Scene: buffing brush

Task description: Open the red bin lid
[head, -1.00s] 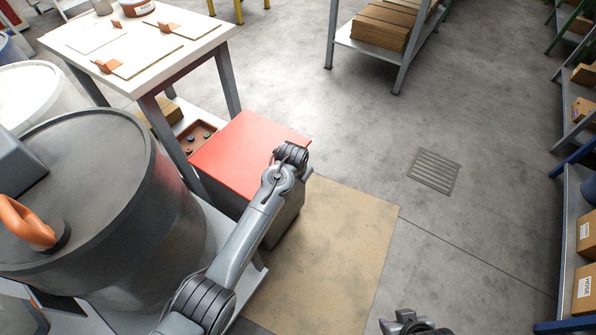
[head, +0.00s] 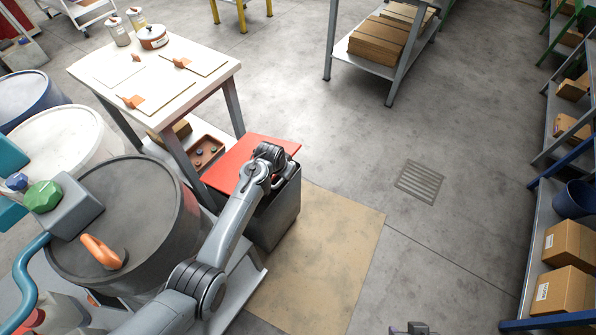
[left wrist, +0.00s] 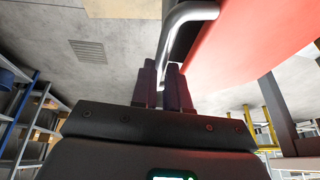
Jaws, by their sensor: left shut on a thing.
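The red lid (head: 236,160) of the dark grey bin (head: 276,215) is beside the work table. It appears tilted, with a dark gap between its right edge and the bin's rim. My left gripper (head: 270,156) is over the lid's right part, and my arm hides some of lid and bin. In the left wrist view, the fingers (left wrist: 165,76) are shut on a bent metal handle (left wrist: 187,14) beside the red lid (left wrist: 245,45). My right gripper (head: 408,328) shows only partly at the bottom edge; its jaws are unclear.
The work table (head: 215,75) stands behind the bin, at left. A large grey drum (head: 150,215) is left of my left arm. A tan mat (head: 325,250) lies on the floor right of the bin. Open floor extends to the shelving (head: 535,230) at right.

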